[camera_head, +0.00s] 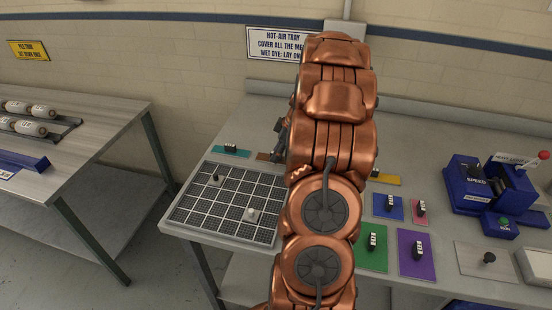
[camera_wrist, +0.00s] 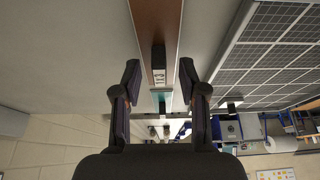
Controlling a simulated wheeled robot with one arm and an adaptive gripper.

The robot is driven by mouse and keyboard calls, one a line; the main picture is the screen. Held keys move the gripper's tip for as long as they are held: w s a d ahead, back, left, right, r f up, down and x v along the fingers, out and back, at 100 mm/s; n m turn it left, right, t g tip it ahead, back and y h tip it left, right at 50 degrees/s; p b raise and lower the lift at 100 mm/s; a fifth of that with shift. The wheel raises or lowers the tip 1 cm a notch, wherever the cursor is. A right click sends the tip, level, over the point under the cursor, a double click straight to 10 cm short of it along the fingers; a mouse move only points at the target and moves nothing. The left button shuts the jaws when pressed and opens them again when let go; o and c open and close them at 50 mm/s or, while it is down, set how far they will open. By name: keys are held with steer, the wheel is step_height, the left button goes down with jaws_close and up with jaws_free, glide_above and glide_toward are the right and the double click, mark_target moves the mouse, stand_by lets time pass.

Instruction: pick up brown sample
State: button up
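The brown sample (camera_wrist: 150,20) is a flat brown strip with a black upright grip on it, which carries a white label. In the wrist view the strip runs down from the top edge, and its grip (camera_wrist: 158,62) stands midway between my fingers. My gripper (camera_wrist: 160,68) is open, with one finger on each side of the grip and a visible gap at both. In the head view only a small end of the brown sample (camera_head: 263,156) shows left of my arm. My gripper (camera_head: 281,133) is mostly hidden there.
A teal sample (camera_head: 231,151) lies just left of the brown one. A dark gridded tray (camera_head: 190,216) lies in front, with a black and a white knob. Yellow (camera_head: 386,179), blue (camera_head: 381,211), pink, green and purple samples lie to the right. A blue control unit (camera_head: 470,184) stands farther right.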

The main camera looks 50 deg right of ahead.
jaws_close()
stand_by(0.4)
